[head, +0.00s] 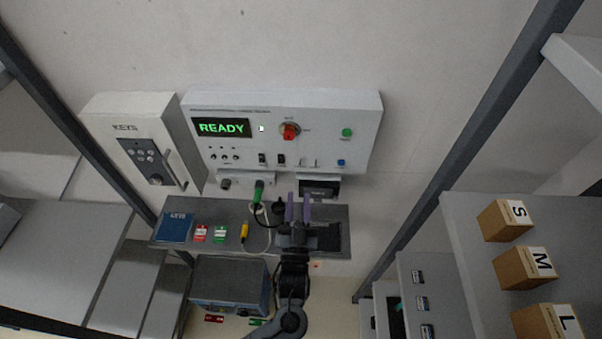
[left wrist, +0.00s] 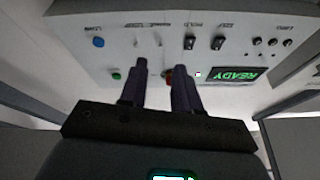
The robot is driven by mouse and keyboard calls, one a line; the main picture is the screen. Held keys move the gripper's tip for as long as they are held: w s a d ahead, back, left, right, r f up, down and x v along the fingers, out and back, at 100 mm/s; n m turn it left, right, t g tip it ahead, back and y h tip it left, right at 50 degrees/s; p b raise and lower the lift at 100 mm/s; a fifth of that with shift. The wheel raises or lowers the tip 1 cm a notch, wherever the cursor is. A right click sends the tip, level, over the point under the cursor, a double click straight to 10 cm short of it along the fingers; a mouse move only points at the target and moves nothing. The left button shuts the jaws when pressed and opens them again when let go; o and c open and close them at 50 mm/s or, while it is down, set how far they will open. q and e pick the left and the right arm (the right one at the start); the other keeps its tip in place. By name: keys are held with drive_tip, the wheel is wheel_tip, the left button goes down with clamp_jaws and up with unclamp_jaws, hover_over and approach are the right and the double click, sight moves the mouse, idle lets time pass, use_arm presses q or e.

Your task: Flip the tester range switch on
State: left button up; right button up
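The tester (head: 360,105) is a pale box on the wall with a green READY display (head: 221,128). Its lower row holds two black rocker switches (head: 281,159) and two small pale switches (head: 309,163); I cannot read which is labelled range. In the left wrist view the panel appears upside down, with the black switches (left wrist: 204,43) beyond the fingers. My left gripper (head: 299,204) is below the panel, its two purple fingers apart with nothing between them. It also shows open in the left wrist view (left wrist: 161,72), partly covering the red knob. My right gripper is not in view.
A red knob (head: 289,131), a green button (head: 347,132) and a blue button (head: 341,162) are on the panel. A grey shelf (head: 165,245) below holds a blue book, tags and a cable. A key box (head: 115,105) is left; boxes S, M, L are right.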

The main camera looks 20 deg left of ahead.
sight(300, 163)
use_arm(q)
drive_tip(key=p+x, duration=0.1)
drive_tip(key=x, duration=0.7)
drive_tip(key=shift+p, duration=0.35)
clamp_jaws()
